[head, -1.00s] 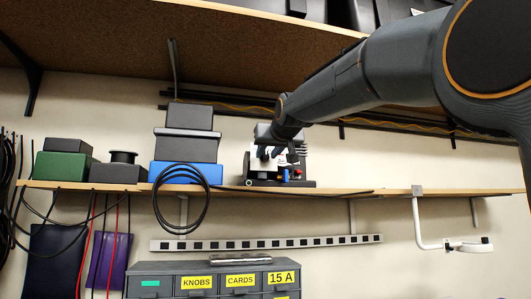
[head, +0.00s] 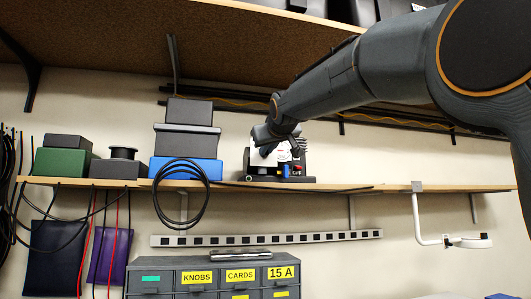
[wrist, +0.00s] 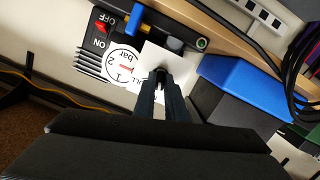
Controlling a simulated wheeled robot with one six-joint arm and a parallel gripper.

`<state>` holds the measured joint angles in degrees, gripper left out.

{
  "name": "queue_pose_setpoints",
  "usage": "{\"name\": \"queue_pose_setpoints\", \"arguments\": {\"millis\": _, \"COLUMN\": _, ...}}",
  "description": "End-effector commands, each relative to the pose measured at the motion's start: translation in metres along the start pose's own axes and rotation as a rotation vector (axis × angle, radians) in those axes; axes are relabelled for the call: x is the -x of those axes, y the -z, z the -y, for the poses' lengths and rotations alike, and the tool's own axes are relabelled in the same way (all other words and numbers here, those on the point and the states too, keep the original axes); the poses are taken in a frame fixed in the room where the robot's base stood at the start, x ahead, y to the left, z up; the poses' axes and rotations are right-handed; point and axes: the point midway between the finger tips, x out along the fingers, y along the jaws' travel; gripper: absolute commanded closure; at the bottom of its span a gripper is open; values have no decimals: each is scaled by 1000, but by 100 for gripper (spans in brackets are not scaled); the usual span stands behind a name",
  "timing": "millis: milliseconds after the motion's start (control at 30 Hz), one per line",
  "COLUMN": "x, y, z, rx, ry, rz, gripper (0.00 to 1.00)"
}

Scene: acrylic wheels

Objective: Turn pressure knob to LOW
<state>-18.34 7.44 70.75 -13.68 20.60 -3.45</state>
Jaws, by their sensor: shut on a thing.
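The pressure unit (head: 292,179) stands on the wooden shelf in the head view, partly behind my gripper (head: 266,150). In the wrist view the unit has a white face plate (wrist: 183,54), a gauge marked "bar" (wrist: 121,66) with a red needle, and a red switch (wrist: 117,22) marked OFF and ON. My gripper (wrist: 160,80) reaches the white plate, its dark fingers close together and shut on the dark pressure knob (wrist: 160,72). The fingers hide most of the knob, and I cannot read its setting or a LOW mark.
A blue lever (wrist: 135,20) and a green button (wrist: 201,43) sit near the knob. A blue box (head: 205,168) with grey boxes stands left of the unit. A coiled black cable (head: 181,197) hangs at the shelf edge (head: 340,189). An upper shelf is overhead.

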Motion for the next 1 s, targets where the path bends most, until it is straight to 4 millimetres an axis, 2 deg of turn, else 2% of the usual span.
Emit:
{"name": "queue_pose_setpoints", "arguments": {"millis": 133, "x": 0, "y": 0, "z": 1, "rx": 104, "ry": -15, "rz": -1, "gripper": 100}}
{"name": "queue_pose_setpoints", "arguments": {"millis": 433, "x": 0, "y": 0, "z": 1, "rx": 124, "ry": -18, "rz": -1, "gripper": 100}}
{"name": "queue_pose_setpoints", "arguments": {"millis": 733, "x": 0, "y": -2, "z": 3, "rx": 445, "ry": -66, "rz": -1, "gripper": 100}}
{"name": "queue_pose_setpoints", "arguments": {"millis": 1000, "x": 0, "y": 0, "z": 3, "rx": 505, "ry": -75, "rz": 0, "gripper": 100}}
